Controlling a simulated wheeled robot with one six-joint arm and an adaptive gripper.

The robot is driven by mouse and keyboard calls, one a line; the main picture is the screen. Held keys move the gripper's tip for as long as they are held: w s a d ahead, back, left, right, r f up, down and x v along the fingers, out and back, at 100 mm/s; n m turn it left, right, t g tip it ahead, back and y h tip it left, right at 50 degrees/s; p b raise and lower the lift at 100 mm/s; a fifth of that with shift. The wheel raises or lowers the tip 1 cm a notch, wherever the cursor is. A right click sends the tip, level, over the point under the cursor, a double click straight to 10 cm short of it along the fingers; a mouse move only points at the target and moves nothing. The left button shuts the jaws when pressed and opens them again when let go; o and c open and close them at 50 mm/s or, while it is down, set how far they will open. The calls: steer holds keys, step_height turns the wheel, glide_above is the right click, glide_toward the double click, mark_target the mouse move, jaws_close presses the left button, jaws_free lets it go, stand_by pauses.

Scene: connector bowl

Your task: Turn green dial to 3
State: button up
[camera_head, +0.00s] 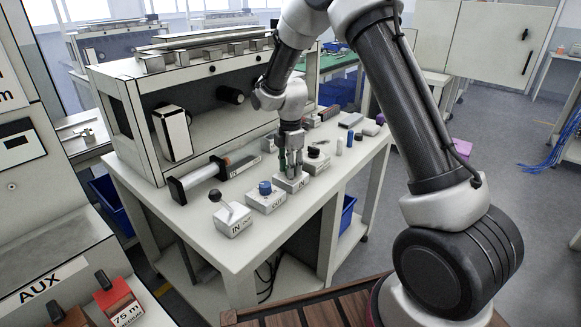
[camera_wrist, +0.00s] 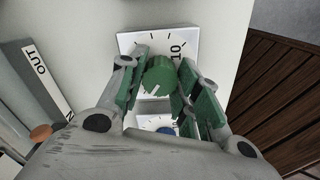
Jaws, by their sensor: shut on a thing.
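The green dial (camera_wrist: 159,75) sits on a white box with a scale of black tick marks (camera_wrist: 185,42); a "10" is readable on it. A pale pointer mark on the dial faces the near side in the wrist view, slightly left. My gripper (camera_wrist: 161,88) is around the dial with its green pads on either side, shut on it. In the head view, my gripper (camera_head: 290,168) points down over the white dial box (camera_head: 291,183) on the bench, and the dial is mostly hidden by the fingers. The number at the pointer cannot be read.
A box with a blue dial (camera_head: 265,188) stands close to the left, and a lever box (camera_head: 232,219) beyond it. A box with a black knob (camera_head: 317,155) stands to the right. A black-ended cylinder (camera_head: 199,178) lies behind. Small blue parts (camera_head: 339,145) stand right.

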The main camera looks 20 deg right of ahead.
steer(key=o, duration=1)
step_height(320, 180, up, 12)
